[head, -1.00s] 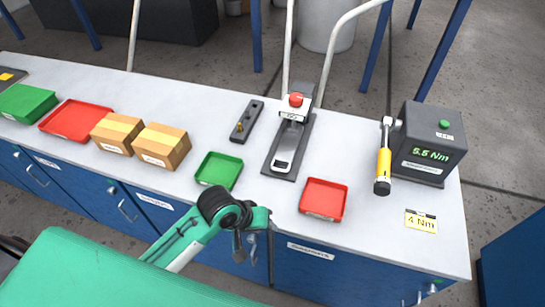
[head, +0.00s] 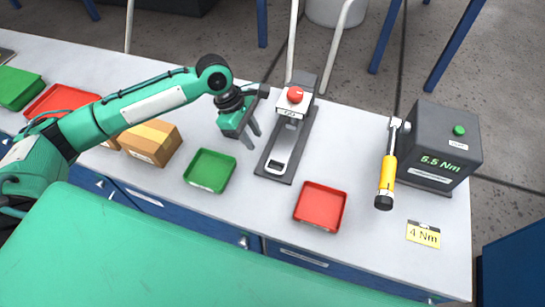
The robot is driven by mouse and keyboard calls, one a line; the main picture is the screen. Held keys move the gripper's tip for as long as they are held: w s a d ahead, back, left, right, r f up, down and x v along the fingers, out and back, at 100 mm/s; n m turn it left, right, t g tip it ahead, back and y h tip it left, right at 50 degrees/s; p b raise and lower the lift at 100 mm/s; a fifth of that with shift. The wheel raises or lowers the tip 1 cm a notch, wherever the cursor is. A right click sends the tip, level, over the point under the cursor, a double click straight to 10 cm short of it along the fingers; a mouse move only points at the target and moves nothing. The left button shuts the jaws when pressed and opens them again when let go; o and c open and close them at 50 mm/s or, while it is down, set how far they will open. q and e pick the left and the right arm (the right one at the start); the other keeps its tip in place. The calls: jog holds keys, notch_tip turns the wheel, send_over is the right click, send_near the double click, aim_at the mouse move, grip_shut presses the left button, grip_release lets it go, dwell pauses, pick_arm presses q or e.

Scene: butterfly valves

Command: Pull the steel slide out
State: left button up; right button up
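The steel slide (head: 277,165) sits at the front of a dark test fixture (head: 301,127) with a red knob (head: 295,95) on top. The slide shows as a pale, framed plate at the near end of the fixture's base. My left gripper (head: 252,136) hangs just left of the fixture, above the bench and behind the green tray. Its two fingers point down and stand apart, with nothing seen between them. It appears not to touch the slide. My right gripper is not in view.
A green tray (head: 210,170) and a red tray (head: 320,206) flank the fixture in front. A torque wrench (head: 386,180) leans at a grey tester (head: 436,145) reading 5.5 Nm. A "4 Nm" card (head: 423,235) lies right. A cardboard box (head: 150,143) stands left of the green tray.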

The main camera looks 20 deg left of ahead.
pick_arm(q)
jog(key=p, duration=0.3)
send_near(273, 170)
jog(key=x, duration=0.6)
jog(key=shift+s+d+f, duration=0.1)
jog(key=shift+f, duration=0.1)
jog(key=shift+d+f, duration=0.2)
jog(key=shift+f, duration=0.4)
grip_shut()
